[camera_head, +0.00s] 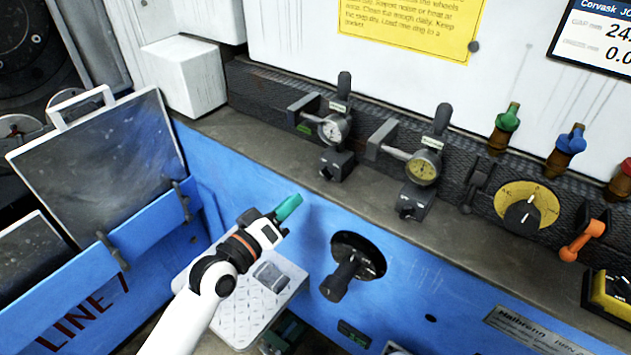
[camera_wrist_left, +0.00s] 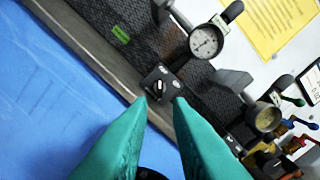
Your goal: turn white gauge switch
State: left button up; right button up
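The white-faced gauge (camera_head: 333,128) is mounted on the dark rail at the back, and it also shows in the left wrist view (camera_wrist_left: 204,42). Below it is a small black switch block (camera_head: 337,163). In the left wrist view the switch (camera_wrist_left: 158,88) shows a small knob with a light mark, just beyond and between my fingertips. My left gripper (camera_head: 288,207) has teal fingers and is in front of the ledge, lower left of the switch. Its fingers (camera_wrist_left: 161,101) are apart with nothing between them. My right gripper is in neither view.
A yellow-faced gauge (camera_head: 423,170) with its own switch block (camera_head: 412,203) stands to the right. Farther right are green (camera_head: 508,117) and blue (camera_head: 571,138) valves, a yellow dial (camera_head: 526,206) and an orange lever (camera_head: 582,240). A black knob (camera_head: 344,276) sticks out of the blue front panel.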

aim_at(322, 174)
pick_arm(q)
jog(key=x, duration=0.9)
jog(key=shift+w+d, duration=0.2)
jog(key=shift+c, duration=0.4)
grip_shut()
